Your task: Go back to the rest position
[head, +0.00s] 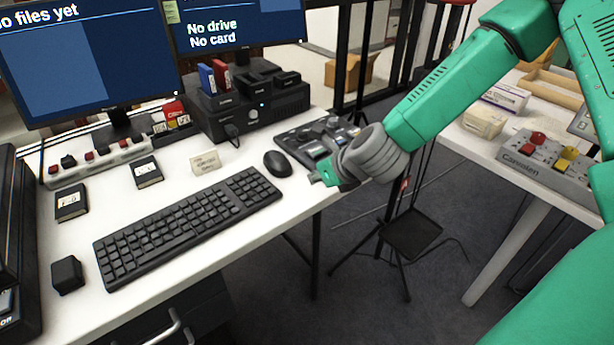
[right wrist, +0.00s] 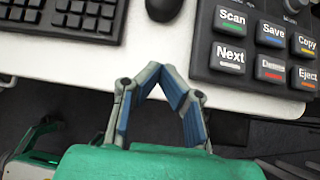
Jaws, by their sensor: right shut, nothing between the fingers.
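My right gripper (head: 320,178) is at the right edge of the white desk, near the mouse and the button panel. It is seen small in the head view, partly hidden by its own grey wrist. In the right wrist view its two blue-padded fingers (right wrist: 160,72) lean together at the tips, shut and empty, over the desk's front edge. The black mouse (head: 278,163) lies just left of the gripper, and the button panel (head: 305,140) lies behind it. The panel also shows in the right wrist view (right wrist: 240,62), apart from the fingers.
A keyboard (head: 188,226) lies on the desk (head: 222,270). Two monitors (head: 90,55) and a black drive unit (head: 255,108) stand behind. A second table (head: 520,177) with a Camisten button box (head: 545,165) is at right. Between them is open floor with a small black stand (head: 410,235).

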